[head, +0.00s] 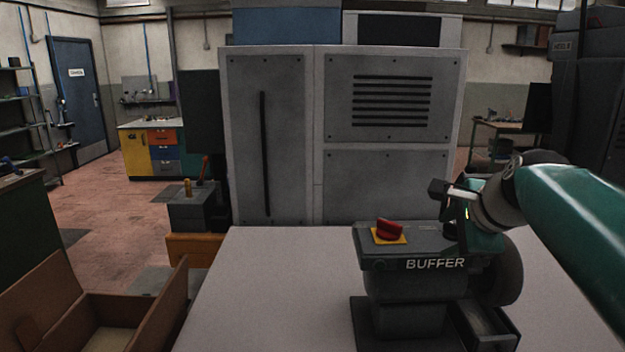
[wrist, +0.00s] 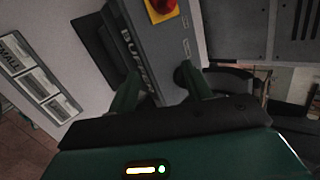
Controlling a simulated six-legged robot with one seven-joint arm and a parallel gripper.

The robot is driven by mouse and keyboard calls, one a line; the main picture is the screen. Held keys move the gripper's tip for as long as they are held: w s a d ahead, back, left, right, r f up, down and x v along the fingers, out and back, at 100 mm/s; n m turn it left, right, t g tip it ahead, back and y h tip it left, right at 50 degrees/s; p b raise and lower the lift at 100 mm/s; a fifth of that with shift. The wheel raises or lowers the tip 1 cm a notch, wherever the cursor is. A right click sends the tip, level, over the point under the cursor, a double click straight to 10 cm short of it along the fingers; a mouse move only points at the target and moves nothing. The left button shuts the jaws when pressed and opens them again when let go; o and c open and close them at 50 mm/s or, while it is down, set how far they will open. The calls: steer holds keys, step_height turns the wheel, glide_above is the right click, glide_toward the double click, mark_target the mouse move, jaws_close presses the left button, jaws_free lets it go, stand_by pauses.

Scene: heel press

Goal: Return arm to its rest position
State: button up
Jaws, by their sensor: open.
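My gripper (wrist: 162,85) is open in the wrist view, its two green fingers apart with nothing seen between them but the side of the buffer. In the head view my arm comes in from the right and its end is close by the right side of the buffer machine (head: 410,285). The buffer (wrist: 150,50) fills the middle of the wrist view, tilted by the camera angle. A red knob (head: 390,230) on a yellow plate sits on top of it; it also shows in the wrist view (wrist: 161,6). I cannot tell whether a finger touches the machine.
The buffer stands on a pale table (head: 270,290). A large grey cabinet (head: 390,130) rises behind it. An open cardboard box (head: 155,315) is at lower left. A tray (wrist: 38,75) labelled SMALL shows at left in the wrist view. The table left of the buffer is clear.

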steer(key=s+a+f+n+g, duration=0.1)
steer(key=s+a+f+n, duration=0.2)
steer(key=s+f+n, duration=0.2)
steer(key=s+a+f+n+g+h, duration=0.1)
steer(key=s+a+f+n, duration=0.1)
steer(key=s+f+n, duration=0.4)
steer(key=s+a+f+n+g, duration=0.1)
steer(key=s+a+f+n, duration=0.2)
steer(key=s+f+n, duration=0.2)
steer(key=s+n, duration=0.2)
steer(key=s, duration=0.2)
steer(key=shift+a+f+n, duration=0.15)
steer(key=shift+a+n, duration=0.15)
steer(key=shift+n, duration=0.1)
